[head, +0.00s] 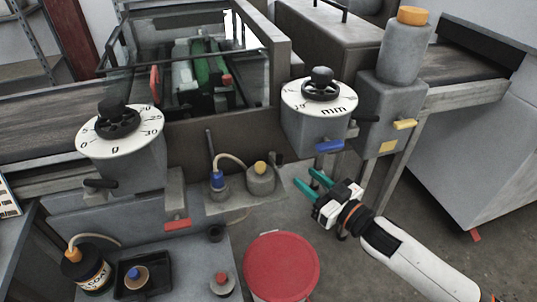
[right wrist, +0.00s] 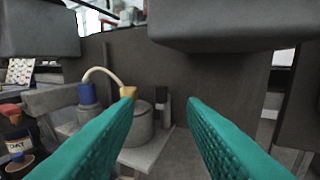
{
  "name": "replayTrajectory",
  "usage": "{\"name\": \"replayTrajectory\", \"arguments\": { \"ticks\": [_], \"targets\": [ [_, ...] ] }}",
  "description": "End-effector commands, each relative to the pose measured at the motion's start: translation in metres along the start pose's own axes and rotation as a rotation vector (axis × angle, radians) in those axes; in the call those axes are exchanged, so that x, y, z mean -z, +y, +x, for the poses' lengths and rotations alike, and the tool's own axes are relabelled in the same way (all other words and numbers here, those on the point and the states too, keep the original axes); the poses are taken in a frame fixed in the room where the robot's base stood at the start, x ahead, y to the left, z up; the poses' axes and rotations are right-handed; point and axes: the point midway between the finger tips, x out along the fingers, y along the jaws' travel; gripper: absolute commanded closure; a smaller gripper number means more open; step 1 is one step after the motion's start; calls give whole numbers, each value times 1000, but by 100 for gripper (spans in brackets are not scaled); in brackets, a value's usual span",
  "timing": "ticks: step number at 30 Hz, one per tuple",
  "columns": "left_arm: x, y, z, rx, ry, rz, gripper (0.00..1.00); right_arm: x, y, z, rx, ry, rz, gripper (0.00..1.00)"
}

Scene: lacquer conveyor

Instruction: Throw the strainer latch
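No part is labelled as the strainer latch, and I cannot tell which one it is. A grey pot with a yellow cap (head: 260,178) stands on a ledge, joined by a pale hose to a blue-collared fitting (head: 217,182). A small dark upright piece (right wrist: 163,110) is beside the pot. Coloured handles are blue (head: 329,146), yellow (head: 404,124) and red (head: 177,224). My right gripper (head: 311,180) is open and empty, right of the pot and below the blue handle. In the right wrist view its teal fingers are apart, with the pot (right wrist: 141,126) beyond. My left gripper is out of view.
Dial boxes stand left (head: 121,135) and right (head: 319,100). In the right wrist view a grey block (right wrist: 235,22) overhangs the gripper. A red-lidded drum (head: 282,267) stands in front. A bottle (head: 85,268) and black tray (head: 143,275) are at lower left.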

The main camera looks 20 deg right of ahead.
Motion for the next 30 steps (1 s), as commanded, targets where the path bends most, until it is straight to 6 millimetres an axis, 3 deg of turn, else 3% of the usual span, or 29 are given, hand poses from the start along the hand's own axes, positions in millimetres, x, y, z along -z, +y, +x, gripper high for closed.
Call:
{"name": "replayTrajectory", "arguments": {
  "ticks": [5,15,21,30],
  "targets": [
    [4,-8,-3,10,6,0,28,-2,-1,29,2,-4,-1,62],
    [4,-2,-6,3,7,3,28,-1,-1,92,3,-2,-1,62],
    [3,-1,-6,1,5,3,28,0,-1,109,2,0,0,62],
    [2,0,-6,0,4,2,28,1,-1,111,2,2,-1,62]
  ]
}}
